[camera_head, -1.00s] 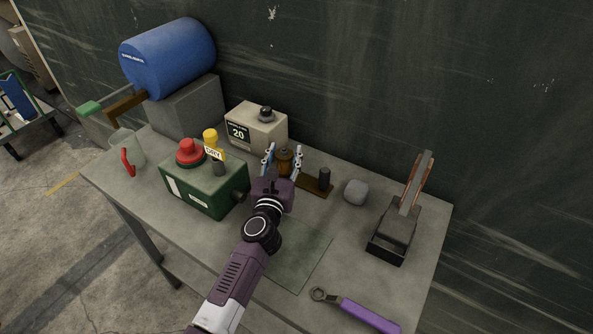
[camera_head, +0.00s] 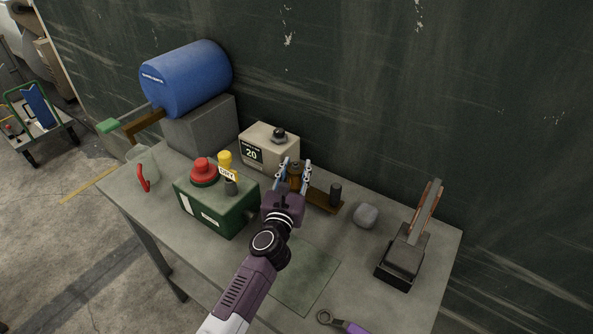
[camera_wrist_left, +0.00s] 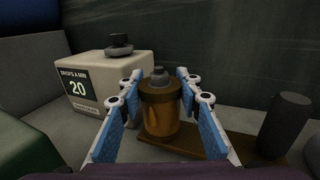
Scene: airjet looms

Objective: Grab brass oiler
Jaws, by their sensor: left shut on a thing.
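The brass oiler (camera_head: 295,178) is a small amber-brown cylinder with a grey knob on top. It stands upright at the left end of a brown base strip on the table. In the left wrist view the oiler (camera_wrist_left: 161,108) sits between the blue-padded fingers. My left gripper (camera_head: 293,172) is shut on the oiler, one finger on each side; it also shows in the left wrist view (camera_wrist_left: 160,105). The oiler's lower front is partly hidden by the gripper in the head view. My right gripper is not in view.
A beige box marked 20 (camera_head: 270,147) stands behind the oiler, and a green box with a red button (camera_head: 217,205) is to its left. A dark post (camera_head: 335,195), a grey lump (camera_head: 366,216) and a black stand (camera_head: 403,258) are to the right. A wrench (camera_head: 340,322) lies in front.

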